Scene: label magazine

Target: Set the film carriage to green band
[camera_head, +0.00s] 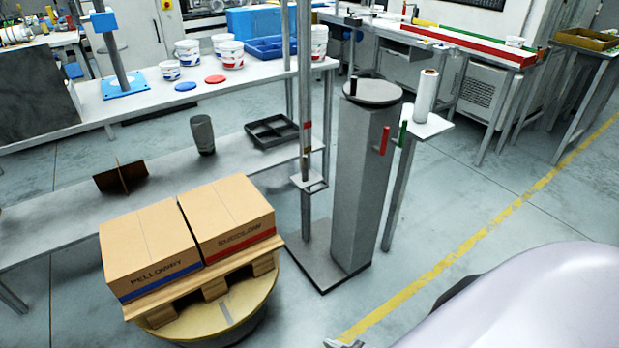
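A tall grey mast (303,90) stands behind the round turntable (215,330). A small light-grey bracket, which looks like the film carriage (312,186), sits low on the mast, below a small red mark (307,125). I cannot make out a green band on the mast. A red handle (384,140) and a green handle (403,133) stick out beside the grey column (358,180). A white film roll (427,95) stands on a small stand right of the column.
Two cartons, PELLOWAY (150,250) and another (228,218), sit on a wooden pallet (215,287) on the turntable. A long bench (120,110) with tubs runs behind on the left. Floor right of the column is clear, with a yellow line (480,232).

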